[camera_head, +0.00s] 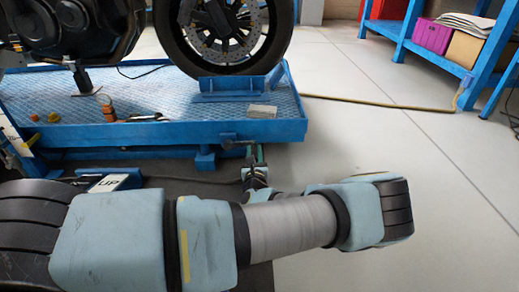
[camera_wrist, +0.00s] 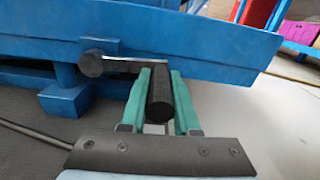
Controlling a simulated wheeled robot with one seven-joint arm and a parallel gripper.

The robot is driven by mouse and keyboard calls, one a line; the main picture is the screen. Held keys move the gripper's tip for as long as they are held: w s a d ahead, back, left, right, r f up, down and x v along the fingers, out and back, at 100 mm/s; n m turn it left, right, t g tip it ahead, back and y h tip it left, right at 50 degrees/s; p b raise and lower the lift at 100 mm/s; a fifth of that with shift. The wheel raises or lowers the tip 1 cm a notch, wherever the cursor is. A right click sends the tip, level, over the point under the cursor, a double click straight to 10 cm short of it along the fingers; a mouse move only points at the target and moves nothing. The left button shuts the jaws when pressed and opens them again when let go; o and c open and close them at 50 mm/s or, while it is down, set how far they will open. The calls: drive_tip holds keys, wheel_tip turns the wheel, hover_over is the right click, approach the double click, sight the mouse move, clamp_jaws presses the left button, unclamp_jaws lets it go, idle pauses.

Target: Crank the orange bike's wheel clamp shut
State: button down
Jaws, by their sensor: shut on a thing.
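The bike's wheel (camera_head: 222,35) stands on the blue lift platform (camera_head: 200,138), with a blue wheel clamp (camera_head: 232,86) in front of it. The bike shows only dark parts; no orange is visible on it. The clamp's crank has a round dark hub (camera_wrist: 91,65) at the platform's front edge, a thin metal arm (camera_wrist: 135,66) running right, and a black handle (camera_wrist: 160,96) pointing toward me. My gripper (camera_wrist: 161,100) has its green fingers closed on both sides of this handle. In the head view my gripper (camera_head: 255,160) is small, at the platform's edge; my arm partly hides the space below.
Small orange pieces (camera_head: 109,112) and tools lie on the platform. A pedal marked UP (camera_head: 108,183) is on the floor at left. A yellow hose (camera_head: 380,104) crosses the floor to a blue shelf (camera_head: 430,55) with boxes. The floor at right is clear.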

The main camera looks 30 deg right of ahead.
drive_tip(key=shift+s+f, duration=0.1)
drive_tip(key=shift+f, duration=0.4)
drive_tip(key=c, duration=0.7)
unclamp_jaws()
drive_tip(key=shift+r, duration=0.1)
drive_tip(key=shift+o, duration=0.2)
drive_tip(key=p+v, duration=0.3)
drive_tip(key=v, duration=0.7)
drive_tip(key=shift+s+a+p, duration=0.2)
drive_tip(key=shift+s+p, duration=0.1)
